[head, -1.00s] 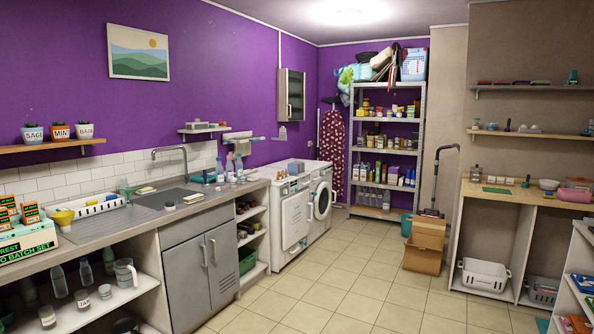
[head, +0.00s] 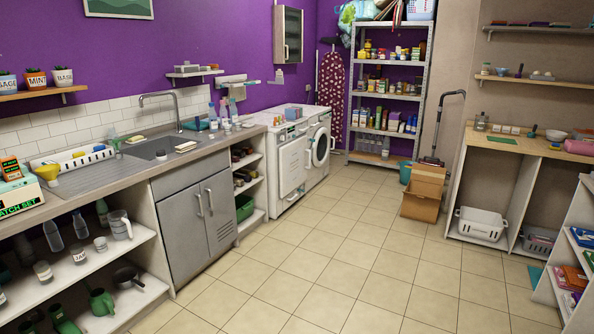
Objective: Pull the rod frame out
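A small white rack-like fixture (head: 235,82) is on the purple wall above the far end of the counter. Thin bars and a pale cloth or panel seem to show on it, and it may be the rod frame. It is too small to tell its parts or how far it stands out from the wall. Neither of my grippers is in the head view.
A counter with a sink (head: 163,147) and grey cabinet doors (head: 201,214) runs along the left wall. White machines (head: 292,165) stand beyond it. The tiled floor (head: 330,255) is clear in the middle.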

